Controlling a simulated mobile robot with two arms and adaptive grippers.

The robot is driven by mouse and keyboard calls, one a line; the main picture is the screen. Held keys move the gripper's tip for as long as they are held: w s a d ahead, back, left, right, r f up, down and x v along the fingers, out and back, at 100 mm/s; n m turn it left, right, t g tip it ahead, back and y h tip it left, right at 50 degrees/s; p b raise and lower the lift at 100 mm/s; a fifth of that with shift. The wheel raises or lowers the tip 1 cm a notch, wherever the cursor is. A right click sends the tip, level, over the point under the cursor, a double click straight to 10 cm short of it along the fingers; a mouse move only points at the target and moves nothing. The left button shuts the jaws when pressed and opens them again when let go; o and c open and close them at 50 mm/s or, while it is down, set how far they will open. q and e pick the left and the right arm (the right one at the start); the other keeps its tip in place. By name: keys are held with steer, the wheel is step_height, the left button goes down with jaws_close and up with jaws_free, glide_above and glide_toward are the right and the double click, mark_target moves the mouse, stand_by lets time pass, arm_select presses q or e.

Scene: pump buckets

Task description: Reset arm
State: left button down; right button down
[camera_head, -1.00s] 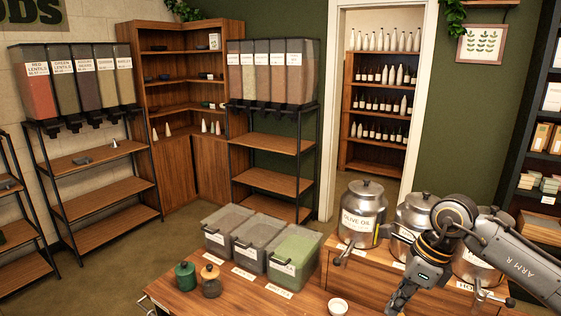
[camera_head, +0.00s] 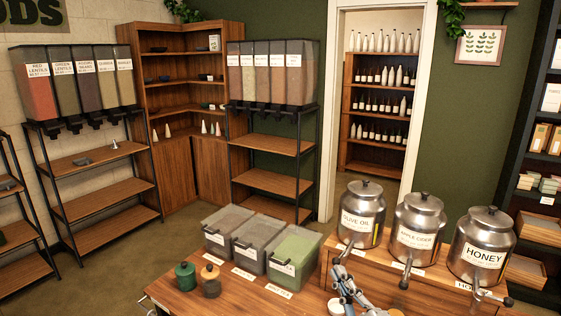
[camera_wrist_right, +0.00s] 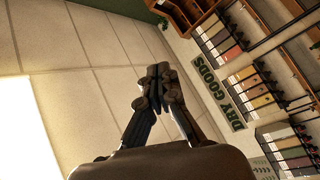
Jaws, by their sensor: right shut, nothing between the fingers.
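My right gripper (camera_head: 340,271) shows at the bottom of the head view, in front of the wooden counter step. In the right wrist view its fingers (camera_wrist_right: 158,76) are together with nothing between them, and beyond them are the wall and shelves. My left gripper is not in view. Three metal pump buckets stand in a row on the raised step: olive oil (camera_head: 362,214), apple cider (camera_head: 417,232) and honey (camera_head: 481,247). My right gripper is below and left of them in the picture, apart from their bodies.
Three lidded bins, one green (camera_head: 294,252), stand on the counter left of my right arm. Dispenser racks and shelves line the walls.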

steer(key=s+d+f+m+g+h, duration=0.3)
steer(key=s+d+f+m+g, duration=0.15)
steer(key=f, duration=0.35)
steer(key=s+d+f+m+g+h, duration=0.3)
steer(key=s+f+m, duration=0.15)
steer(key=f, duration=0.45)
steer(key=s+d+f+m+g, duration=0.15)
steer(key=s+f+g, duration=0.3)
steer(key=s, duration=0.45)
steer(key=s+f+m+g, duration=0.2)
steer(key=s+f+g, duration=0.3)
steer(key=s, duration=0.4)
step_height(320, 180, down, 33)
steer(key=s+b, duration=0.3)
steer(key=b, duration=0.2)
steer(key=s+d+f+g+b, duration=0.1)
steer(key=s+d+f+b, duration=0.1)
steer(key=s+f, duration=1.3)
step_height(320, 180, down, 3)
steer(key=shift+s+d+r+g+b, duration=0.1)
steer(key=shift+s+d+g+b, duration=0.2)
steer(key=shift+d, duration=0.1)
